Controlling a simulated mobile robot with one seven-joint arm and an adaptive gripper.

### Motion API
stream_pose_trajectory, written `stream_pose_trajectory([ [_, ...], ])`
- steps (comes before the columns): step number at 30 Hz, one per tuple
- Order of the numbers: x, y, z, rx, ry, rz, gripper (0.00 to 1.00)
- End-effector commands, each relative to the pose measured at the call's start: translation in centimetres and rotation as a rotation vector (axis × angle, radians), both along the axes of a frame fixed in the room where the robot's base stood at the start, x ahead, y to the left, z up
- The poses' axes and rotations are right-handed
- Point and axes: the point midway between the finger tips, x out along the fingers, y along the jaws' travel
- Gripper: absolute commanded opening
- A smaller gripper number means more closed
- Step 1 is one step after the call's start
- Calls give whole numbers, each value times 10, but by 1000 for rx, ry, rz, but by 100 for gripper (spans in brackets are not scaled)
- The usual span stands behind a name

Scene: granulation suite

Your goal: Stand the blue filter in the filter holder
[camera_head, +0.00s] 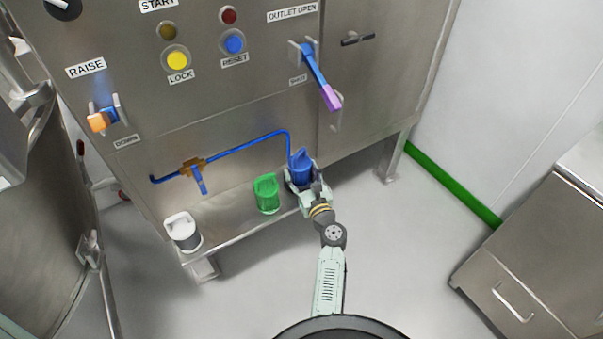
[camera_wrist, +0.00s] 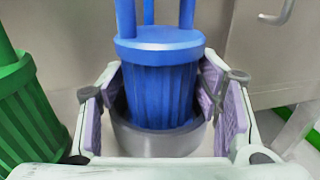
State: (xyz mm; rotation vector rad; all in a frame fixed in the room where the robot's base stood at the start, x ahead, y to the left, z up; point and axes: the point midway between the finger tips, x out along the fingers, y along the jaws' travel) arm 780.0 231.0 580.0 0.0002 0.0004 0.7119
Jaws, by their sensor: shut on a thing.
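The blue filter (camera_head: 302,168), a ribbed cylinder with a handle on top, is upright at the right end of the low shelf. In the wrist view the blue filter (camera_wrist: 160,88) stands between the two finger pads. My gripper (camera_head: 303,183) is shut on it; in the wrist view my gripper (camera_wrist: 165,105) has a finger on each side. A grey round cup (camera_wrist: 158,139), which looks like the filter holder, surrounds the filter's lower end. How deep the filter sits in it, and whether it touches the bottom, I cannot tell.
A green filter (camera_head: 266,194) stands just left of my gripper; it also shows in the wrist view (camera_wrist: 30,112). A white filter (camera_head: 182,230) stands at the shelf's left end. A blue pipe (camera_head: 235,143) runs behind, below the control panel. Open floor lies in front and right.

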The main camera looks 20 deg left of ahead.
Motion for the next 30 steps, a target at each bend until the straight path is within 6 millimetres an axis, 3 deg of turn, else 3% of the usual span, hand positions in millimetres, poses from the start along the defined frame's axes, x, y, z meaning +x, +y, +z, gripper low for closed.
stream_pose_trajectory([
  [10,0,0,1,0,0,0,78],
  [19,0,0,2,0,0,0,78],
  [24,0,0,19,0,-1,0,78],
  [30,-34,-29,9,-1,2,-3,78],
])
